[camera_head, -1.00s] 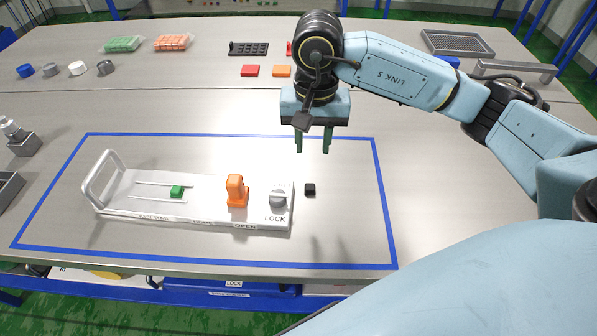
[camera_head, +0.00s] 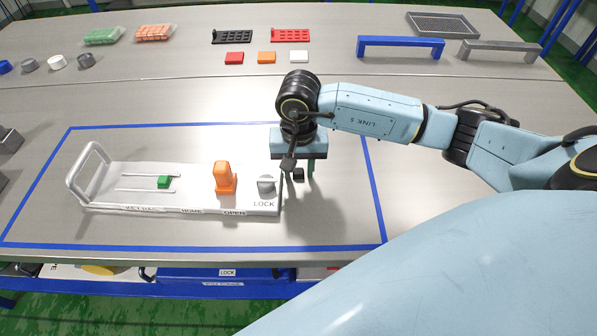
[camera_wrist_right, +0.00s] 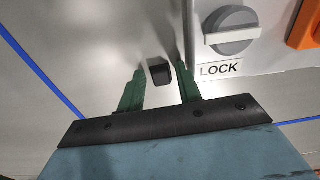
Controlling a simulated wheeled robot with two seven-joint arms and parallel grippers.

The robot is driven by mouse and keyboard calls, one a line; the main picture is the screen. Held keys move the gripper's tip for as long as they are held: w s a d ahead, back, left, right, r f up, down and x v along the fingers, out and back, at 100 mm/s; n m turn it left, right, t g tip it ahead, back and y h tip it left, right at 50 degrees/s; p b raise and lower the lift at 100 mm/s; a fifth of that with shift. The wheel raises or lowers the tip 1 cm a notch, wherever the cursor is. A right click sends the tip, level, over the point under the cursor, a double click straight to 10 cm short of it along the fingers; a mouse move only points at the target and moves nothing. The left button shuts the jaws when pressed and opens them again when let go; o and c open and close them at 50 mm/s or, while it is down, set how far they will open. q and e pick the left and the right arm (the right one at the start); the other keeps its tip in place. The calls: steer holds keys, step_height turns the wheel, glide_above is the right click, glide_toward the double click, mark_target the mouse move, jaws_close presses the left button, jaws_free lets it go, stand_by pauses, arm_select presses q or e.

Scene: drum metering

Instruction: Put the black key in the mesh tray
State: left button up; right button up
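The black key (camera_head: 298,174) is a small dark block on the steel table, just right of the white fixture. My right gripper (camera_head: 299,181) is low over it, fingers pointing down. In the right wrist view the black key (camera_wrist_right: 160,73) lies between the tips of the green fingers (camera_wrist_right: 160,70), with small gaps on both sides. The right gripper is open. The mesh tray (camera_head: 440,35) is a grey, dark-meshed tray at the far right of the table. My left gripper is not in view.
The white fixture (camera_head: 130,203) has an orange handle (camera_head: 224,180), a green slider (camera_head: 164,182) and a grey LOCK knob (camera_head: 266,184) near the right gripper. A blue bracket (camera_head: 400,42) and a grey bracket (camera_head: 512,46) stand before the mesh tray. The table's middle is largely clear.

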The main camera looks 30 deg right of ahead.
jaws_close()
